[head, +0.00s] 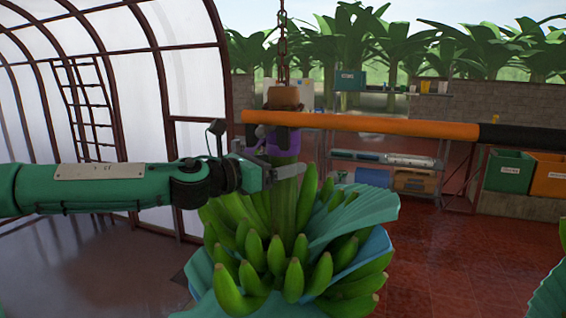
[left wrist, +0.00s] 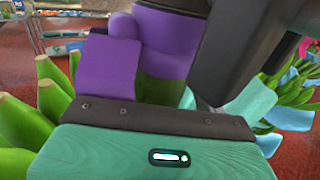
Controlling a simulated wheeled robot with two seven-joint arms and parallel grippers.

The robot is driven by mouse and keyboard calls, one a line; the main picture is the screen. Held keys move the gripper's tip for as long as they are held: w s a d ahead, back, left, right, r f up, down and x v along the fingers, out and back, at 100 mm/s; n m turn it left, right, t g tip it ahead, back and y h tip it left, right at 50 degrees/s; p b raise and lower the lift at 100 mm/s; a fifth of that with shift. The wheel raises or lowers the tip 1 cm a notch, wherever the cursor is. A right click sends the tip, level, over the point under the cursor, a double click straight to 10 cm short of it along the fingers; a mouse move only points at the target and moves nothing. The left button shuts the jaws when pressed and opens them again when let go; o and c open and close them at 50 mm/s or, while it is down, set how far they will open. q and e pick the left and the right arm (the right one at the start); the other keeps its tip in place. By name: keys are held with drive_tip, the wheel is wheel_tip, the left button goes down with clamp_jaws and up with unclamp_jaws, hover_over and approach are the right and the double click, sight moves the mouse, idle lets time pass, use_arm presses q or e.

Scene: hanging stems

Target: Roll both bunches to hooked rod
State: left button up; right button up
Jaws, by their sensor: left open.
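A bunch of green bananas (head: 268,262) hangs from a chain (head: 282,45), with blue-green sheets around it. A purple band (head: 282,138) is wrapped on its stem (head: 285,205) under a brown block (head: 283,97). My left gripper (head: 278,168) is open at the stem, just below the purple band. In the left wrist view the purple band (left wrist: 168,32) is close against the dark gripper parts; whether they touch is unclear. A second bunch (head: 552,292) is cut off at the right edge. An orange and black rod (head: 385,126) crosses behind the stem; no hook is visible on it. My right gripper is not in view.
A shelf (head: 385,160) with boxes stands behind. A green bin (head: 508,172) and an orange bin (head: 549,178) stand at the right by a low wall. A ladder-like frame (head: 88,110) is at the left. The red floor between the bunches is clear.

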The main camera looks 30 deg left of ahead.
use_arm(q)
drive_tip(key=shift+w+d, duration=0.1)
drive_tip(key=shift+w, duration=0.25)
